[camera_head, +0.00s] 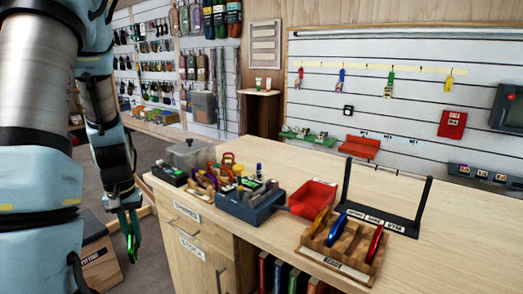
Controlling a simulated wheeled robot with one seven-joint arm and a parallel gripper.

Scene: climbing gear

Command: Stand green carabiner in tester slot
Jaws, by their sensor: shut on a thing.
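My gripper (123,201) is at the left, beyond the left edge of the bench and beside its drawers. It points down and is shut on the green carabiner (131,238), which hangs below the fingers, clear of the bench top. The exact grip is too small to tell. A wooden slotted rack (306,246) stands at the bench's front, with a yellow-orange, a blue and a red carabiner upright in it. A blue-grey device (272,211) stands left of it on the bench. I cannot tell which of these is the tester, and no empty slot shows clearly.
A red bin (318,191) sits between the device and a black upright frame (411,226). The bench's right part (470,245) is clear. A wooden box (97,262) stands low at left.

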